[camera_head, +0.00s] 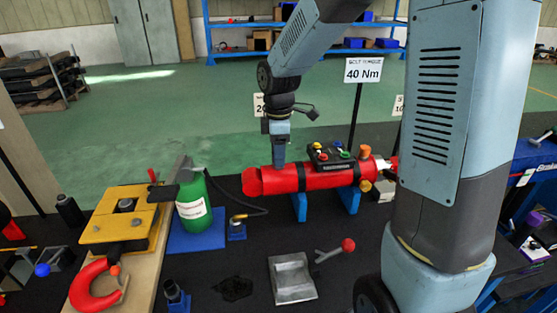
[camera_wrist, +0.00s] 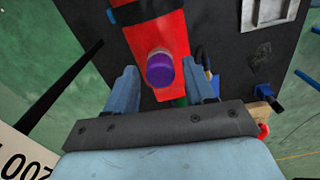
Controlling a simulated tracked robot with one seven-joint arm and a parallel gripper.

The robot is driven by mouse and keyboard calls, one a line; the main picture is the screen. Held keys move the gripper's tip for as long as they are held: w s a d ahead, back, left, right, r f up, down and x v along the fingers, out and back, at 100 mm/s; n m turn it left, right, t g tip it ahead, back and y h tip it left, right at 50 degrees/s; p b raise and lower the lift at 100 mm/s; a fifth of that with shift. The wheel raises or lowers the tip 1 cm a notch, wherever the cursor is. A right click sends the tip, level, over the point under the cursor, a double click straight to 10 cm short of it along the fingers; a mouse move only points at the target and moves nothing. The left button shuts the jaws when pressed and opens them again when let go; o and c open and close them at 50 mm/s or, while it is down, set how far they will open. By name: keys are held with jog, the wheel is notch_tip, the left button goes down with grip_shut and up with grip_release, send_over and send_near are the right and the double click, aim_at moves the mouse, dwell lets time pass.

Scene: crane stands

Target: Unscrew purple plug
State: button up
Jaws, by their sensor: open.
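The purple plug (camera_wrist: 160,69) shows in the wrist view as a short round cylinder on the red cylinder body (camera_wrist: 152,36). The red cylinder (camera_head: 327,178) lies sideways on blue supports in the head view, where I cannot make out the plug. My gripper (camera_head: 279,160) points down over the left part of the red cylinder. In the wrist view my gripper (camera_wrist: 163,76) is open, with one finger on each side of the plug and a gap on both sides. I cannot tell how far the fingertips are above the plug.
A valve block with coloured knobs (camera_head: 330,154) and an orange cap (camera_head: 365,152) sit atop the cylinder to the right. A "40 Nm" sign (camera_head: 363,70) stands behind. A green bottle (camera_head: 194,205) is at left. A grey tray (camera_head: 292,278) and red-knobbed lever (camera_head: 337,250) lie in front.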

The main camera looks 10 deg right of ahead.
jog(key=m, duration=1)
jog(key=shift+m, duration=0.4)
dwell(0.4)
grip_shut()
dwell(0.3)
jog(key=shift+r, duration=0.1)
dwell(0.3)
jog(key=n, duration=0.4)
jog(key=shift+n, duration=0.6)
